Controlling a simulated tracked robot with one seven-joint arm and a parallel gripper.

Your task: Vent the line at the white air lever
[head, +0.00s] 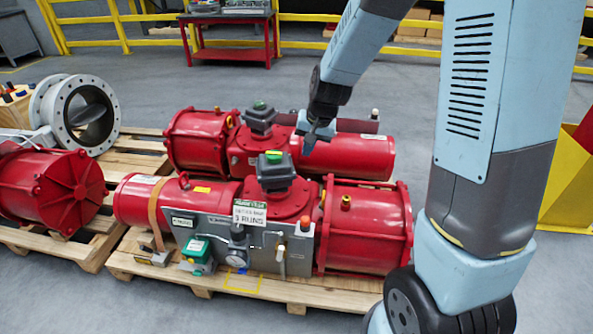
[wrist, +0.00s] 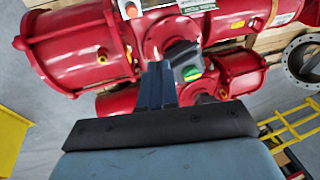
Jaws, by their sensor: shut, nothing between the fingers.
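The white air lever (head: 281,258) hangs pointing down on the grey front panel (head: 212,232) of the near red valve actuator (head: 370,222). I cannot make the lever out in the wrist view. My gripper (head: 311,146) is above and behind the near actuator, well above the lever and apart from it. Its fingers (wrist: 156,84) are together with nothing between them. In the wrist view they stand over the red actuators, beside a dark grey indicator box (wrist: 184,60).
An orange-topped white fitting (head: 304,222) stands just right of the lever, and a gauge (head: 237,233) is to its left. The indicator box (head: 275,172) rises from the near actuator. A second actuator (head: 198,142) lies behind. Floor in front of the pallet (head: 130,262) is clear.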

